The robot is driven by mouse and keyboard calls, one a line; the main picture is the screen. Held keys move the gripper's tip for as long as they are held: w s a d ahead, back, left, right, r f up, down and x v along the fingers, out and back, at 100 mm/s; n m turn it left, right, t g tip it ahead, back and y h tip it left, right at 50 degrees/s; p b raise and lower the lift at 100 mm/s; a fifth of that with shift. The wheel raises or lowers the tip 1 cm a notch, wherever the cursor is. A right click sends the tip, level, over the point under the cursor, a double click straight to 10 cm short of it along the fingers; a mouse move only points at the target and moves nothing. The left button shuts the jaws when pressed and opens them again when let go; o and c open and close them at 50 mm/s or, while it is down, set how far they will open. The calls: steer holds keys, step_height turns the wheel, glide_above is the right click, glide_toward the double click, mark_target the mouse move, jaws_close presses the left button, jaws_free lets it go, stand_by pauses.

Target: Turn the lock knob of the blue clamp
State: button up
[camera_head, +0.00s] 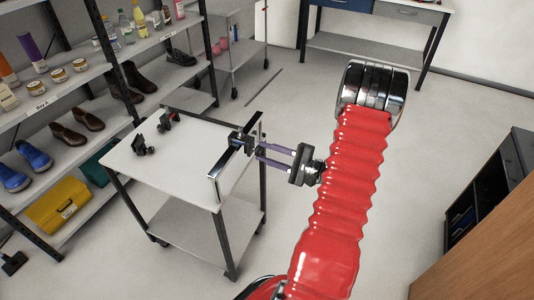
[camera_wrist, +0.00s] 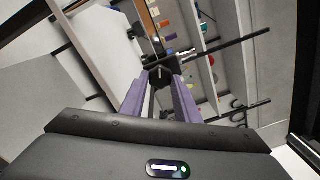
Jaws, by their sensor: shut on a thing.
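A white table on wheels (camera_head: 150,178) carries a silver bar (camera_head: 214,188) along its right side. A dark clamp (camera_head: 236,138) sits on this bar; I cannot make out a blue colour on it. My gripper (camera_head: 257,150) reaches it from the right with two purple fingers. The fingers are shut on a small dark knob (camera_wrist: 162,73), which shows between the fingertips in the wrist view. The fingertips hide part of the knob, so its turn angle cannot be told.
Two small black clamp-like parts stand on the table, one nearer (camera_head: 143,147) and one farther (camera_head: 167,119). A shelf rack (camera_head: 75,82) with shoes and bottles stands at the left. A grey cart (camera_head: 240,45) is behind. The floor right of the table is clear.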

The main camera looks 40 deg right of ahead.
steer(key=shift+a+n, duration=0.1)
steer(key=shift+n, duration=0.9)
steer(key=shift+f, duration=0.1)
steer(key=o, duration=1.1)
steer(key=shift+c, duration=0.2)
steer(key=v, duration=1.3)
steer(key=shift+s, duration=0.4)
